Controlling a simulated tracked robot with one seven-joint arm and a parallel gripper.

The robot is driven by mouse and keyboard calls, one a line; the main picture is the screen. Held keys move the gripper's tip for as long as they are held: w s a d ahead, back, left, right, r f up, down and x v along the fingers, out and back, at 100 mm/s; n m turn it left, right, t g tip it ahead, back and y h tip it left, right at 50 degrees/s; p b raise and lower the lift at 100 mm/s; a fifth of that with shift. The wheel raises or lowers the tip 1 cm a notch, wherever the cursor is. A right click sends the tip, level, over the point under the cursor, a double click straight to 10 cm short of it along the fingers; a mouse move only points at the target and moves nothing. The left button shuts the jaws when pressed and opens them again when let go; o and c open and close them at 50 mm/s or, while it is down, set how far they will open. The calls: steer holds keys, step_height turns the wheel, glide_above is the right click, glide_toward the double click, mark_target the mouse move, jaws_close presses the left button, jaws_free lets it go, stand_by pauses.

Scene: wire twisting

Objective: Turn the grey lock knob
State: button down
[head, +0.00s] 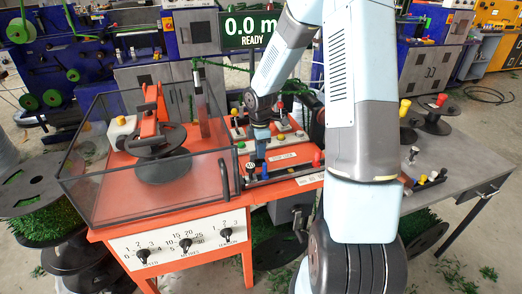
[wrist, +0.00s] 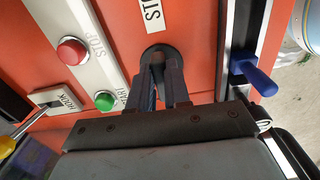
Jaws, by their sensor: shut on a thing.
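The grey lock knob (wrist: 159,53) is a dark round knob on the orange panel at the top middle of the wrist view. My gripper (wrist: 164,75) reaches it from below in that picture, with its two fingers closed on the knob. The fingers hide part of the knob. In the head view my gripper (head: 261,153) points down at the orange panel, left of a white label plate (head: 283,157). The knob is too small and covered there to make out.
In the wrist view, a red button (wrist: 72,51) and a green button (wrist: 105,100) sit left of my fingers. A blue-handled lever (wrist: 255,76) sits in a slot to the right. In the head view, a clear-walled box (head: 95,190) stands left of my gripper.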

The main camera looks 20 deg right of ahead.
steer(key=shift+d, duration=0.1)
steer(key=c, duration=1.1)
jaws_free()
steer(key=shift+r, duration=0.1)
step_height(320, 180, up, 14)
steer(key=shift+f, duration=0.25)
steer(key=shift+r, duration=0.1)
steer(key=s+r+m+t, duration=0.2)
steer(key=s+r+m, duration=0.4)
steer(key=s, duration=0.3)
steer(key=s+r+m+t, duration=0.1)
steer(key=s+r+m, duration=0.4)
steer(key=s, duration=0.5)
steer(key=s+a+r+m+t, duration=0.1)
steer(key=s+r+m+t, duration=0.1)
steer(key=s+r+m, duration=0.4)
steer(key=shift+s+r+m+t, duration=0.15)
steer(key=shift+s+r, duration=0.05)
steer(key=shift+s, duration=0.65)
steer(key=shift+s+r+m+t, duration=0.15)
steer(key=shift+s+r, duration=0.05)
steer(key=shift+s, duration=0.65)
